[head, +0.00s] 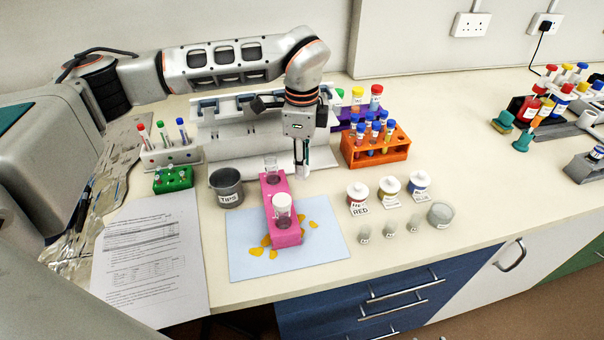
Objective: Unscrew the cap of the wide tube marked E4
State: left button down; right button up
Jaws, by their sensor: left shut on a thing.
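A pink rack (284,237) stands on a pale blue mat and holds two wide clear tubes. The front tube (283,218) wears a white cap (282,200). The rear tube (271,164) shows no cap on top. No E4 mark can be read on either. My left gripper (302,166) points down just right of the rear tube. It is shut on a small white thing that looks like a cap (303,173), held apart from that tube. Its fingers are small and partly hidden. My right gripper is not in view.
A grey TIPS cup (227,188) stands left of the rack. An orange tube rack (376,150) stands behind to the right, and several labelled jars (389,188) are at the right. Yellow spots (256,251) mark the blue mat (325,251).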

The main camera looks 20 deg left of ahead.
aim_at(302, 185)
pick_arm(q)
notch_tip(302, 185, down, 4)
jog(key=shift+f, duration=0.1)
jog(key=shift+f, duration=0.1)
jog(key=c, duration=2)
grip_release()
jog(key=shift+c, duration=0.2)
